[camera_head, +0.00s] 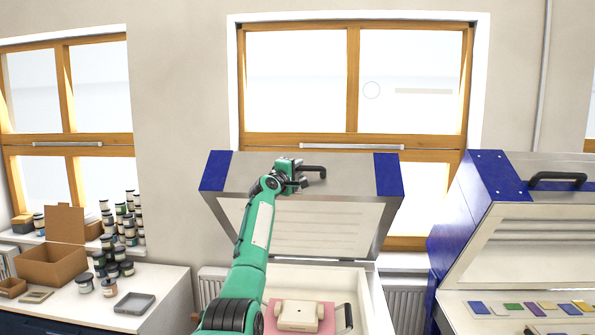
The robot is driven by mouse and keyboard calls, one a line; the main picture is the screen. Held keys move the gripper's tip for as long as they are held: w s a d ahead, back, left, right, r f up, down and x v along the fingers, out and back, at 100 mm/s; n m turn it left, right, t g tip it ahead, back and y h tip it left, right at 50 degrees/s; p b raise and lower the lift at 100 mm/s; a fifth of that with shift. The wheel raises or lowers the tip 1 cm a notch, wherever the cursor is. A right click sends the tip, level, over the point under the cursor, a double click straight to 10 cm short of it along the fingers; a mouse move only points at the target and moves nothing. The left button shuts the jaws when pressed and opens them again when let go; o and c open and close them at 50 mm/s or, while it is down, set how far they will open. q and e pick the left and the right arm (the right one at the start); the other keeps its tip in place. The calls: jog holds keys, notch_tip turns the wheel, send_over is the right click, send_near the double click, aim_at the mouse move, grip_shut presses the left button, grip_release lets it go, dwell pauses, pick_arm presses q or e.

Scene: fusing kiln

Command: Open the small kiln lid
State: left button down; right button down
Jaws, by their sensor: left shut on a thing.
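The small kiln's lid (310,228) stands raised and tilted back in front of the middle window. It has a grey metal front with blue corners and a pale inner face. Its black handle (316,169) is at the top edge. My left gripper (301,178) is shut on the handle's left part, and its fingers partly hide it. My green left arm crosses the left of the lid and kiln. The open kiln body (356,285) shows below, with a cream block (299,313) on a pink surface inside. My right gripper is not in view.
A larger blue and grey kiln (462,235) stands at the right with its lid raised and several coloured glass pieces at its front. At the left, a counter (165,290) holds jars, an open cardboard box (52,262) and a grey tray (134,303).

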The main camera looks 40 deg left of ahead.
pick_arm(q)
jog(key=c, duration=1.3)
grip_release()
jog(key=shift+s, duration=0.1)
jog(key=shift+s+d+f+b, duration=0.1)
jog(key=shift+s+f+b, duration=0.1)
jog(key=shift+s+b, duration=0.15)
jog(key=b+v, duration=0.5)
jog(key=v, duration=0.8)
jog(key=shift+r, duration=0.15)
